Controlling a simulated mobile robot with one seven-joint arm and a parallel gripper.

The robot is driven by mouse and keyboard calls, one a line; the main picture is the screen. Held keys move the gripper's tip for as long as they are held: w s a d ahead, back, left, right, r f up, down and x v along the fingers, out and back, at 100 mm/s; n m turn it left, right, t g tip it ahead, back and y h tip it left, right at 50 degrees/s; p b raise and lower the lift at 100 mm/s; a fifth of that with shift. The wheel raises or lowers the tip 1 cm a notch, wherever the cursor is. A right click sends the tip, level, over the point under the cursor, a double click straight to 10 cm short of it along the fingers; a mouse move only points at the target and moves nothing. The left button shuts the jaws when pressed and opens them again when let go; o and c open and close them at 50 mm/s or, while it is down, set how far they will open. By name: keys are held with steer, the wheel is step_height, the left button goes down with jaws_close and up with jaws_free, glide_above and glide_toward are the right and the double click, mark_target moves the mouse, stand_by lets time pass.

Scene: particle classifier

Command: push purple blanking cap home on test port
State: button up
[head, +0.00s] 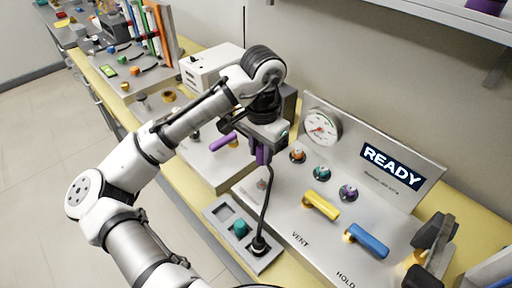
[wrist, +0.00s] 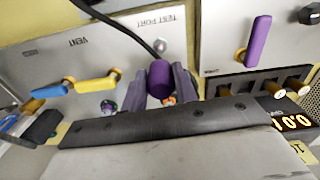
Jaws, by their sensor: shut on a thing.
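My gripper (head: 263,157) is shut on the purple blanking cap (wrist: 160,78), which sits between its two fingers in the wrist view. In the head view the cap is mostly hidden by the fingers. The test port (wrist: 160,45) shows as a small metallic fitting beside the TEST PORT lettering, just beyond the cap in the wrist view. In the head view a small fitting (head: 262,184) stands on the grey panel below my gripper. The cap appears apart from the port, but the gap is hard to judge.
A black cable (head: 264,205) runs from near my gripper to a black plug in a grey tray (head: 218,210), which also holds a teal cap (head: 240,228). Yellow (head: 320,206) and blue (head: 367,240) handles stand to the right. A purple lever (wrist: 258,38) stands on a neighbouring panel.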

stand_by(0.3)
steer(key=b, duration=0.3)
glide_above(260, 181)
steer(key=shift+f, duration=2.9)
steer(key=shift+s, duration=0.1)
steer(key=shift+p, duration=0.95)
steer(key=shift+f+b, duration=1)
steer(key=shift+f, duration=0.8)
steer(key=o, duration=1)
steer(key=shift+r, duration=0.1)
step_height(260, 181, up, 14)
steer(key=shift+d+f, duration=0.1)
steer(key=shift+f, duration=0.05)
